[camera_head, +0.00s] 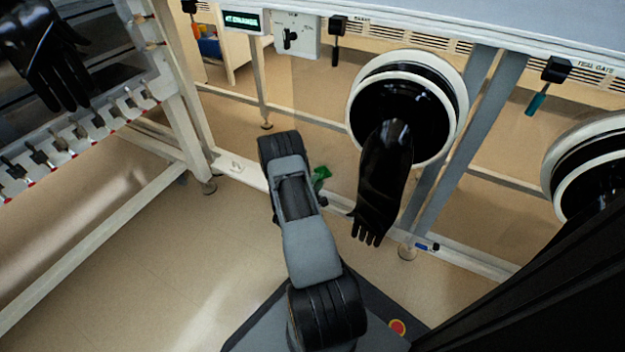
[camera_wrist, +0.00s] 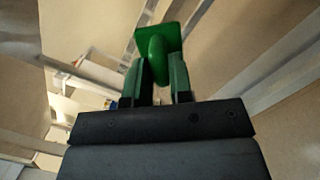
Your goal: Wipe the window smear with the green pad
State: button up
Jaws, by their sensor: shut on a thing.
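The green pad (camera_wrist: 150,36) is a flat square plate with a rounded green grip on its back. My gripper (camera_wrist: 157,72) is shut on this grip in the wrist view, with the pad held out beyond the fingertips. In the head view a small part of the pad (camera_head: 321,174) shows just right of my arm, low and left of a black glove. My arm hides most of the gripper there. I cannot make out the window smear in either view.
A black glove (camera_head: 381,190) hangs from a white-rimmed round port (camera_head: 458,84) close right of my arm. Another port (camera_head: 556,165) is at the far right. A white-framed bench (camera_head: 185,110) stands at left. Open floor (camera_head: 150,265) lies left of my base.

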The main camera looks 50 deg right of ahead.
jog(key=shift+s+d+p, duration=0.1)
jog(key=shift+s+d, duration=0.15)
jog(key=shift+s, duration=0.65)
jog(key=shift+s+d+p, duration=0.1)
jog(key=shift+s+d, duration=0.15)
jog(key=shift+s, duration=0.65)
jog(key=shift+s+d+p, duration=0.1)
jog(key=shift+s+d, duration=0.15)
jog(key=shift+s, duration=0.75)
jog(key=shift+w+a+r, duration=0.15)
jog(key=shift+w+r, duration=0.2)
jog(key=shift+w, duration=0.3)
jog(key=shift+w+a+r, duration=0.15)
jog(key=shift+w+r, duration=0.15)
jog(key=shift+w, duration=0.35)
jog(key=shift+w+a+r, duration=0.2)
jog(key=shift+w+r, duration=0.1)
jog(key=shift+w, duration=0.55)
jog(key=shift+w+a+r, duration=0.2)
jog(key=shift+w+r, duration=0.1)
jog(key=shift+w, duration=0.55)
jog(key=shift+w+a+r, duration=0.2)
jog(key=shift+w+r, duration=0.1)
jog(key=shift+w, duration=0.55)
jog(key=s+d, duration=0.1)
jog(key=s, duration=0.6)
jog(key=shift+s+d+p, duration=0.25)
jog(key=shift+s+p, duration=0.15)
jog(key=shift+f, duration=0.1)
